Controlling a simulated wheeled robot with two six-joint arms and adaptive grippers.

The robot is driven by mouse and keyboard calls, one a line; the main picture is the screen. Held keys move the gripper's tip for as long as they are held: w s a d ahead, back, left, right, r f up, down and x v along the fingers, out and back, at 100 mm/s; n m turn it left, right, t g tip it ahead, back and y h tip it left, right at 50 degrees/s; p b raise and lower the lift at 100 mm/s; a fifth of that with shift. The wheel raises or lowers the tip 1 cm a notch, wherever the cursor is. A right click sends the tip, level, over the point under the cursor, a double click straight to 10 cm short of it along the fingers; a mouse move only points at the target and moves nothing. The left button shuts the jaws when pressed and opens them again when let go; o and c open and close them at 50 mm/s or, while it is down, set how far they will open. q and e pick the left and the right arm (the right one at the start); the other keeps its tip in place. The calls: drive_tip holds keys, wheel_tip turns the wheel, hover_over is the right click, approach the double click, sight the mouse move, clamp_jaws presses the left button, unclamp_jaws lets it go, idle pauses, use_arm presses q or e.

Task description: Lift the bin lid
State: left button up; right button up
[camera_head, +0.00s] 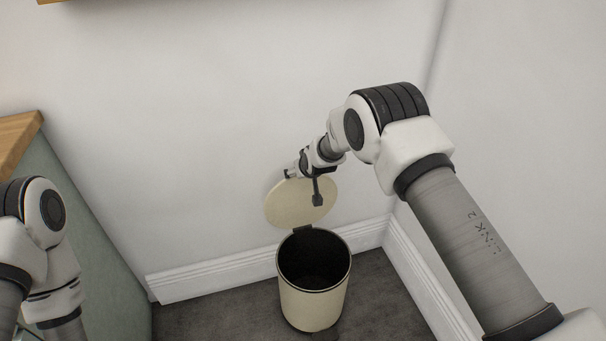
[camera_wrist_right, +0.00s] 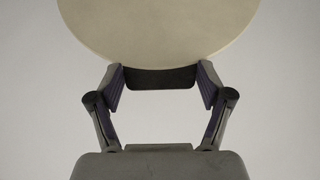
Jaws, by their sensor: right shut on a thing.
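The bin (camera_head: 312,307) is a cream cylinder with a dark rim, standing upright on the floor. Its inside is dark and uncovered. The round cream lid (camera_head: 290,208) is raised steeply above the bin's back rim, joined to it at a dark hinge (camera_head: 303,230). My right gripper (camera_head: 289,175) is at the lid's upper edge, partly hidden by its own wrist. In the right wrist view, the fingers are shut on a dark tab (camera_wrist_right: 160,79) at the edge of the lid (camera_wrist_right: 160,30). My left gripper is out of view; only arm links show.
A white wall stands behind the bin, with a white skirting board (camera_head: 215,274) that turns at a corner on the right. A green-grey cabinet (camera_head: 75,200) with a wooden top stands on the left. Dark floor (camera_head: 205,322) is clear on both sides of the bin.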

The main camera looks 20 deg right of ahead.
drive_tip(key=shift+f, duration=0.15)
drive_tip(key=o, duration=1.6)
drive_tip(key=shift+f, duration=0.1)
drive_tip(key=v, duration=1.2)
